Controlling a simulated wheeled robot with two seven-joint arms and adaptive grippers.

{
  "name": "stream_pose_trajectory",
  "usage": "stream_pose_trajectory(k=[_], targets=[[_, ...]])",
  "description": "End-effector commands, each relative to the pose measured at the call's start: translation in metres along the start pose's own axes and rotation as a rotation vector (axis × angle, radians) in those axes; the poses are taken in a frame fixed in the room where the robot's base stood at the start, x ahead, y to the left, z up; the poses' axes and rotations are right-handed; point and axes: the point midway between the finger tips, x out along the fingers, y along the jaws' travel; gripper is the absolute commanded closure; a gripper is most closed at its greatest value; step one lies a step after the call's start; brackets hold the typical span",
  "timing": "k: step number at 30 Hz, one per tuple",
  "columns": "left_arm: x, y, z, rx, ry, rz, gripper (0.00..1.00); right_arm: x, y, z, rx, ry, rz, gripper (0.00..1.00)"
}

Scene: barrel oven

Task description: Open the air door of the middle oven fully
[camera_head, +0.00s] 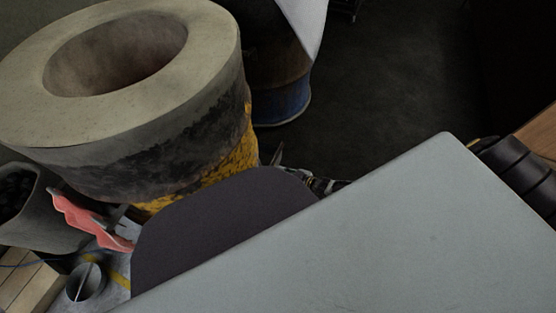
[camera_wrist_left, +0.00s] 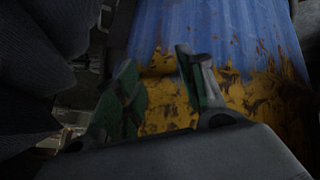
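A large barrel oven (camera_head: 190,130) stands at the upper left in the head view, with a thick pale ring on top and chipped yellow paint lower down. Below it a short round metal pipe (camera_head: 86,283) has a thin plate across its mouth; I cannot tell whether this is the air door. In the left wrist view my left gripper (camera_wrist_left: 160,78) has its two fingers apart with nothing between them. A blue and yellow painted surface (camera_wrist_left: 225,60) lies beyond them. In the head view, dark gripper-like parts (camera_head: 322,185) show beside the oven, mostly hidden; I cannot tell which arm they belong to.
Another barrel (camera_head: 283,95) with a blue base stands behind the oven. A grey bucket (camera_head: 38,215) with dark lumps and a red-pink piece (camera_head: 85,218) are at the left. A large grey panel (camera_head: 400,240) blocks the lower right. Dark floor (camera_head: 400,70) is clear behind.

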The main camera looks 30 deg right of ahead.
Motion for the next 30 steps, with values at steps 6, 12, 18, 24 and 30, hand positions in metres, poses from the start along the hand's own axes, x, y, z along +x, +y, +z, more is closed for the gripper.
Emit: stream_pose_trajectory(k=[6,12,18,24,30], targets=[[0.005,-0.002,0.013,-0.002,-0.012,0.006,0.6,0.001,0.016,0.002,-0.003,-0.003,0.002,1.0],[0.006,-0.003,0.016,0.001,-0.016,0.005,0.6,0.001,0.021,0.001,-0.002,-0.004,0.005,1.0],[0.005,-0.002,0.012,0.002,-0.008,0.006,0.6,0.001,0.023,0.0,-0.003,-0.004,0.009,1.0],[0.004,-0.002,0.002,0.007,0.007,0.006,0.6,0.001,0.023,-0.001,-0.003,-0.002,0.008,0.68],[0.004,-0.001,-0.002,0.008,0.015,0.007,0.6,0.001,0.02,-0.001,-0.002,-0.001,0.004,0.68]])
